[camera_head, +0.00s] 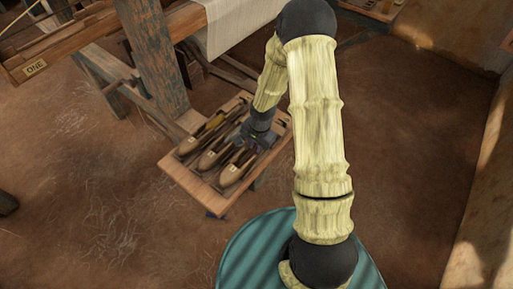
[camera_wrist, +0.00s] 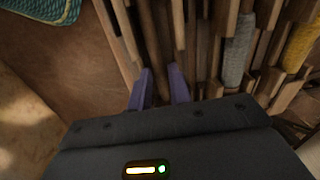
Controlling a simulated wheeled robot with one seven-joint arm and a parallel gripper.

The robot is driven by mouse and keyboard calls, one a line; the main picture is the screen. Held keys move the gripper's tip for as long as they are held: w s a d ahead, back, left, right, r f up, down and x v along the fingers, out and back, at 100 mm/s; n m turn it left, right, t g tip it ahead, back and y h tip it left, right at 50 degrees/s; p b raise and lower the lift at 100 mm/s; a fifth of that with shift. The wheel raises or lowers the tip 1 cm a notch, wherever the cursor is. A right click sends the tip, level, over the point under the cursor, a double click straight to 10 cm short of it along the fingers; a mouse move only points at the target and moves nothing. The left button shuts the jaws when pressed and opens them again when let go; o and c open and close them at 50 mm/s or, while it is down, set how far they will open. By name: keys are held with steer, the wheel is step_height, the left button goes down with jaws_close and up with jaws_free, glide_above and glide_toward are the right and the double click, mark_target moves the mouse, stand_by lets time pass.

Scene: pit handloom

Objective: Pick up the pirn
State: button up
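My gripper (camera_head: 258,146) is low over the right part of a wooden tray (camera_head: 196,187) holding several boat-shaped wooden shuttles (camera_head: 232,174). In the wrist view its two purple fingers (camera_wrist: 162,88) are apart, with narrow wooden strips of the tray's contents beyond the tips. I cannot tell whether they touch anything. A pirn wound with grey yarn (camera_wrist: 237,50) lies to the right of the fingers, and a pirn wound with yellow yarn (camera_wrist: 301,46) lies farther right. The yellow yarn also shows small in the head view (camera_head: 215,121). My arm and gripper hide part of the tray.
A thick wooden loom post (camera_head: 155,55) stands just behind the tray, with a beam and white cloth (camera_head: 235,22) above. A wooden rail (camera_head: 40,67) marked "ONE" is at the upper left. The brown floor (camera_head: 410,130) to the right is clear, up to a wall.

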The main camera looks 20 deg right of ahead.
steer(key=shift+s+f, duration=0.25)
steer(key=shift+f, duration=0.25)
steer(key=shift+c, duration=0.6)
jaws_close()
steer(key=shift+w+r, duration=0.25)
steer(key=shift+r, duration=0.35)
step_height(320, 180, up, 9)
steer(key=p, duration=0.1)
steer(key=shift+w, duration=0.1)
